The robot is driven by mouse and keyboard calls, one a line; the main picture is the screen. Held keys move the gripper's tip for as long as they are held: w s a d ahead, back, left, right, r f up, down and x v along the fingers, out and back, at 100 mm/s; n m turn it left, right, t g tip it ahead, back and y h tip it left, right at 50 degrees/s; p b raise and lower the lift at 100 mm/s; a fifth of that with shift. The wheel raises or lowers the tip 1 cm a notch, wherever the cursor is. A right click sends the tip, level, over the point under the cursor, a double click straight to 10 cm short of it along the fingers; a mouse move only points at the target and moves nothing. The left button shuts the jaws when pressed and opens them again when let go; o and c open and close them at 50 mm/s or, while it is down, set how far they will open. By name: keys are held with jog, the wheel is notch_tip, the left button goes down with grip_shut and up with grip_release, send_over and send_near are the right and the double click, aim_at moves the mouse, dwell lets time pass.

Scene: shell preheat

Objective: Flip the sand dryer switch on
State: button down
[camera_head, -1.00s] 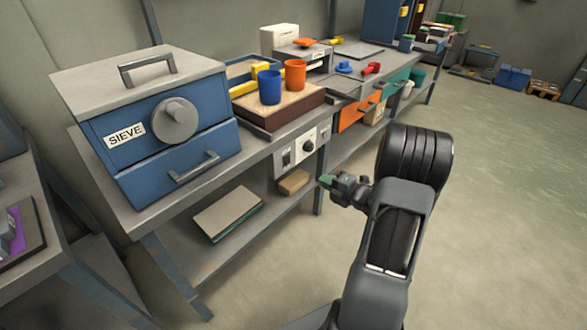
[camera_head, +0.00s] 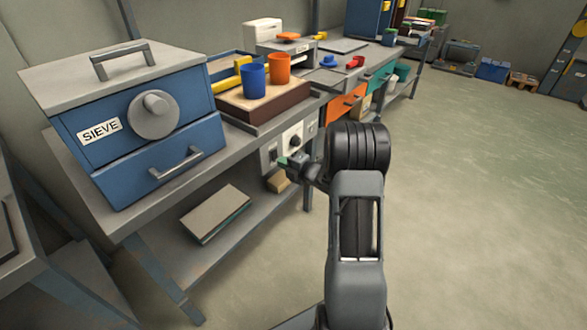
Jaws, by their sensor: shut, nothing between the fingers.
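A pale control panel (camera_head: 284,146) is set in the front edge of the bench, below the brown sand-topped box (camera_head: 265,108). It carries a dark switch (camera_head: 271,156) at its left and a round black knob (camera_head: 295,141) to the right of it. I cannot read a label there, nor tell the switch's position. My gripper (camera_head: 284,162), with green fingertips, is shut and empty. In the picture its tips lie just right of the switch and below the knob; I cannot tell whether they touch the panel.
A blue sieve box (camera_head: 150,125) stands on the bench at left. A blue cup (camera_head: 253,88) and an orange cup (camera_head: 279,68) stand on the sand-topped box. A book (camera_head: 215,214) lies on the lower shelf. The floor (camera_head: 460,190) at right is clear.

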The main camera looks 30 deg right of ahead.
jog(key=shift+w+a+f, duration=0.1)
jog(key=shift+w+a, duration=0.15)
jog(key=shift+w, duration=0.4)
jog(key=s+d+f, duration=0.1)
jog(key=s+d, duration=0.1)
jog(key=s, duration=0.4)
jog(key=s+d+b, duration=0.1)
jog(key=s+d, duration=0.2)
jog(key=s, duration=0.3)
jog(key=shift+s+d+f, duration=0.2)
jog(key=shift+d+f, duration=0.1)
jog(key=shift+f, duration=0.1)
jog(key=shift+r, duration=0.1)
dwell(0.4)
